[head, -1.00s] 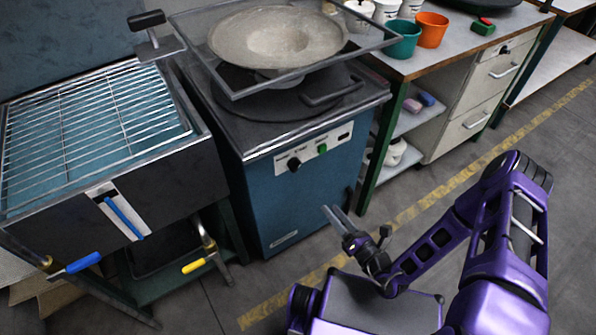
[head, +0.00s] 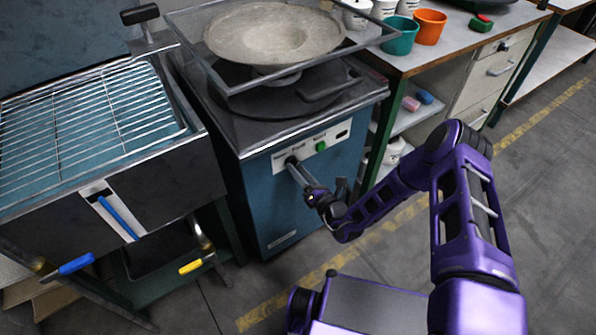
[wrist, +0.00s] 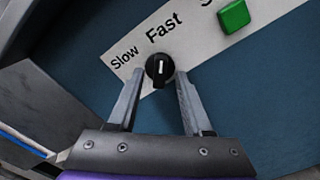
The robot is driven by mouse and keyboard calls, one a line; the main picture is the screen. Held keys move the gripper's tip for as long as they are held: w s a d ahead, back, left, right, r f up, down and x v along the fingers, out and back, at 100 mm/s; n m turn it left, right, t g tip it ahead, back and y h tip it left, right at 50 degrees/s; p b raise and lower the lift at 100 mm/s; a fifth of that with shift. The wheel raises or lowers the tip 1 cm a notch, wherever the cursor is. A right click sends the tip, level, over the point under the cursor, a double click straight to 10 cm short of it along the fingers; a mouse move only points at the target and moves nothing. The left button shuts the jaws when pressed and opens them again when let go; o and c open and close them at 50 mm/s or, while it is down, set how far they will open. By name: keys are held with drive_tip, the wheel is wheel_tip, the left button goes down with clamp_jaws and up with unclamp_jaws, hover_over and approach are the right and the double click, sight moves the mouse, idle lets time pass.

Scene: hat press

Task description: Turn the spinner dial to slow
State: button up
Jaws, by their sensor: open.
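The spinner dial (wrist: 158,72) is a round black knob with a white pointer line, on a pale label plate (wrist: 185,35) with the words "Slow" and "Fast". In the wrist view its pointer is toward "Fast", and "Slow" is to the left. My gripper (wrist: 160,84) is open, with one fingertip on each side of the dial's lower part; I cannot tell whether they touch it. In the head view, my gripper (head: 294,163) reaches the front panel of the blue machine (head: 290,200), and its fingers mostly hide the dial.
A green button (wrist: 234,16) is right of the dial on the same plate. A grey bowl-shaped plate (head: 272,40) and a framed guard (head: 350,55) top the machine. A sink with a wire rack (head: 80,125) stands left, a workbench (head: 455,50) right.

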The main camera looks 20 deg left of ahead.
drive_tip(key=shift+w+a, duration=0.15)
drive_tip(key=shift+a, duration=0.05)
clamp_jaws()
